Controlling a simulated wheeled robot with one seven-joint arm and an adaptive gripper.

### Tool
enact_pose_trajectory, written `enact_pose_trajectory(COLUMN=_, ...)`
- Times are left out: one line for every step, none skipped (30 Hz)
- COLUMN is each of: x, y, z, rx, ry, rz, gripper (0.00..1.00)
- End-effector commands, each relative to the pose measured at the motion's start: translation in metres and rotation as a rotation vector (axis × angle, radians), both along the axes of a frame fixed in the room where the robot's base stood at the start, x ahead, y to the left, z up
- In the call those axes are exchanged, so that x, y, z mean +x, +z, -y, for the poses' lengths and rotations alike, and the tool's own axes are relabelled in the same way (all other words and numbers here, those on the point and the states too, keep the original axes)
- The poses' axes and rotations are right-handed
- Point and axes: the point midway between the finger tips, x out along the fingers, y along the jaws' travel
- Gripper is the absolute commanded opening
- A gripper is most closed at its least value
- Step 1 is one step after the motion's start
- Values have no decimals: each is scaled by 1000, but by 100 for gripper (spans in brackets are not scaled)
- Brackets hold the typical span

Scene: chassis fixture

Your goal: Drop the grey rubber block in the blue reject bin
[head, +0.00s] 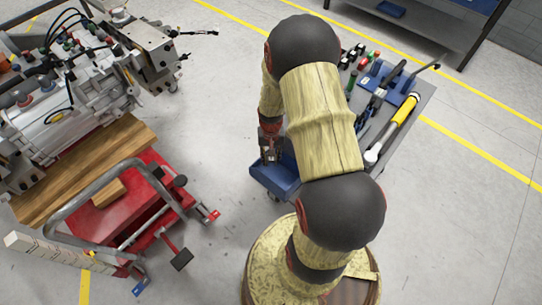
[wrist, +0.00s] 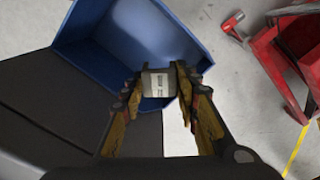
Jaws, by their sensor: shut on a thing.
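My gripper (wrist: 158,88) is shut on the grey rubber block (wrist: 158,82), which shows between the two fingertips in the wrist view and has a pale label on its face. The blue reject bin (wrist: 78,28) lies beyond the block in the wrist view, its open inside facing the camera. The block overlaps the near part of the bin in that view; its height above the bin is hard to tell. In the head view my gripper (head: 268,155) hangs at the blue bin (head: 277,178), beside the tool cart. My arm hides part of the bin and cart there.
A grey tool cart (head: 418,100) with several hand tools stands behind my arm. Open floor (head: 215,110) lies between stand and cart.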

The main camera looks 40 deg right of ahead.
Motion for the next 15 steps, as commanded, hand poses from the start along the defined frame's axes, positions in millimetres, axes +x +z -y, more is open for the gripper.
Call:
enact_pose_trajectory(x=0, y=-4, z=0, rx=-1, ry=0, rz=1, gripper=2)
enact_pose_trajectory(x=0, y=-5, z=0, rx=-1, ry=0, rz=1, gripper=2)
enact_pose_trajectory(x=0, y=-6, z=0, rx=-1, ry=0, rz=1, gripper=2)
enact_pose_trajectory(x=1, y=-6, z=0, rx=-1, ry=0, rz=1, gripper=2)
enact_pose_trajectory(x=1, y=-6, z=0, rx=-1, ry=0, rz=1, gripper=2)
enact_pose_trajectory(x=1, y=-6, z=0, rx=-1, ry=0, rz=1, gripper=2)
enact_pose_trajectory(x=1, y=-5, z=0, rx=-1, ry=0, rz=1, gripper=2)
enact_pose_trajectory(x=1, y=-5, z=0, rx=-1, ry=0, rz=1, gripper=2)
enact_pose_trajectory(x=1, y=-5, z=0, rx=-1, ry=0, rz=1, gripper=2)
enact_pose_trajectory(x=1, y=-5, z=0, rx=-1, ry=0, rz=1, gripper=2)
enact_pose_trajectory(x=1, y=-5, z=0, rx=-1, ry=0, rz=1, gripper=2)
enact_pose_trajectory(x=1, y=-5, z=0, rx=-1, ry=0, rz=2, gripper=33)
enact_pose_trajectory(x=1, y=-5, z=0, rx=-1, ry=0, rz=2, gripper=35)
enact_pose_trajectory(x=1, y=-5, z=0, rx=-1, ry=0, rz=2, gripper=37)
enact_pose_trajectory(x=1, y=-5, z=0, rx=-1, ry=0, rz=2, gripper=39)
